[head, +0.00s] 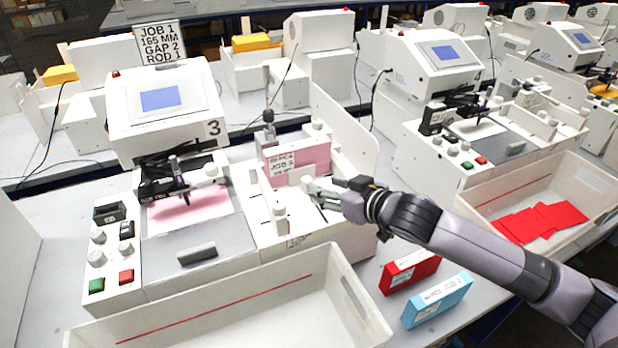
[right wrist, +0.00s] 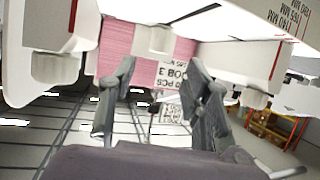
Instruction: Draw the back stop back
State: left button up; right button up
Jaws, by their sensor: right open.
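In the head view the pen plotter marked 3 (head: 165,105) has a white card feeder on its right side. A pink pack of cards (head: 300,155) with a printed label stands in the feeder. A white block (head: 293,177), which seems to be the back stop, is in front of the pack. My right gripper (head: 318,193) is at the feeder's right, close to this block. In the right wrist view its fingers (right wrist: 160,68) are spread, with the white tab (right wrist: 152,40) and pink pack (right wrist: 118,38) beyond them. I cannot tell whether they touch. My left gripper is not in view.
A white bin (head: 235,300) stands in front of the plotter. A red box (head: 408,270) and a blue box (head: 437,299) lie on the table below my right arm. White guide walls (head: 345,130) rise beside the feeder. A sign (head: 160,43) stands behind.

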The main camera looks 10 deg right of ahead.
aim_at(309, 181)
jog(key=p+x, duration=0.1)
jog(key=x, duration=0.6)
jog(key=shift+w+a, duration=0.1)
jog(key=shift+w, duration=0.2)
jog(key=shift+c, duration=0.3)
grip_shut()
jog(key=shift+f, duration=0.1)
